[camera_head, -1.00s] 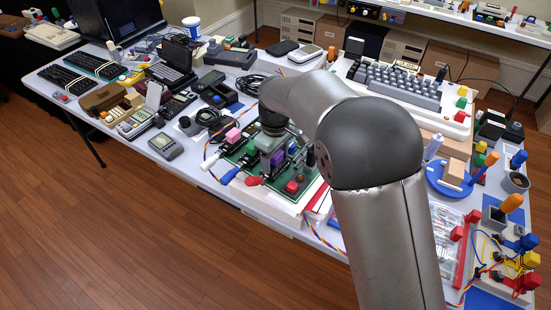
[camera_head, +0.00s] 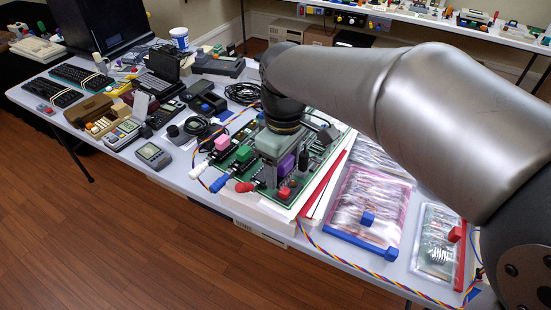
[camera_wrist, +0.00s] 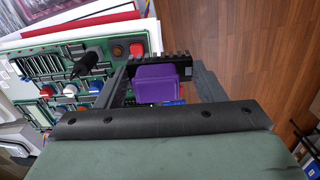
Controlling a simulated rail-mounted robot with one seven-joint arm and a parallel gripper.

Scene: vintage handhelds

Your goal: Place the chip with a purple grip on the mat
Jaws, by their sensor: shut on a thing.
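I cannot tell for certain which surface is the mat. A flat bag with a pink edge (camera_head: 352,190) lies right of the board.
Red blocks (camera_head: 285,192) and a black-handled part (camera_head: 304,158) stand close by on the board. A blue bar (camera_head: 349,247) and blue cube (camera_head: 368,218) lie on the bag. A multicoloured cable (camera_head: 322,249) runs along the front edge. A grey handheld (camera_head: 153,154) lies left.

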